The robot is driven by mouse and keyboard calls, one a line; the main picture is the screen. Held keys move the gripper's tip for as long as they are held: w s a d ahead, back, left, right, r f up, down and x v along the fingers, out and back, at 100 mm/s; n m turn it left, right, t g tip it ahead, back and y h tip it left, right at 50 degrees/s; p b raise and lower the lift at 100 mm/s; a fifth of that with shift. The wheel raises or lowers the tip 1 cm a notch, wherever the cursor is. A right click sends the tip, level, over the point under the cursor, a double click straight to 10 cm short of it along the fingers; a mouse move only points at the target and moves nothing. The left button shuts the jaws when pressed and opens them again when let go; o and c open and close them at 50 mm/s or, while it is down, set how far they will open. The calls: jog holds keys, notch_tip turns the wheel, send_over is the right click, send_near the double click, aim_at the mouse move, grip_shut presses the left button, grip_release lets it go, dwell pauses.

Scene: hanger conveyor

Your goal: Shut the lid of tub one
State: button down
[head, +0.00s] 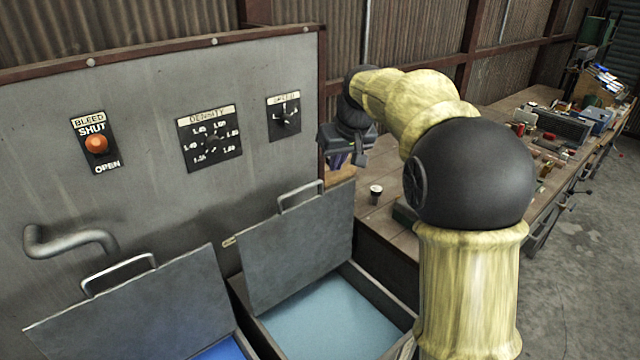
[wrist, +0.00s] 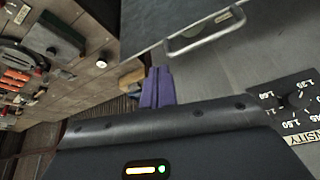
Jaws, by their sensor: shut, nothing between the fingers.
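Two tubs show in the head view, each with a grey hinged lid standing open and leaning back. The right tub (head: 394,305) holds pale blue liquid; its lid (head: 297,248) has a metal handle (head: 302,196) on its top edge. The left tub (head: 240,340) holds deeper blue liquid and is cut off by the frame; its lid (head: 140,308) also has a handle. I see no number on either, so I cannot tell which is tub one. My gripper (head: 347,159), with purple fingers (wrist: 157,87), is shut and empty, above and right of the right lid's handle (wrist: 205,32), apart from it.
A grey panel behind the tubs carries an orange bleed knob (head: 96,144), a density dial (head: 211,139) and another dial (head: 285,118). A bent pipe (head: 70,242) juts out at left. A wooden bench (head: 480,150) with tools and boxes runs along the right.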

jog(key=w+a+r+n+y+b, duration=0.1)
jog(key=w+a+r+b, duration=0.1)
jog(key=w+a+r, duration=0.1)
jog(key=shift+w+r+n+t, duration=0.3)
jog(key=shift+w+r+n, duration=0.1)
jog(key=shift+w, duration=0.15)
jog(key=shift+f, duration=0.15)
jog(key=x, duration=1)
jog(key=s, duration=0.1)
jog(key=s+d, duration=0.2)
jog(key=shift+s+f+p, duration=0.25)
jog(key=shift+s+p, duration=0.05)
jog(key=shift+s, duration=0.05)
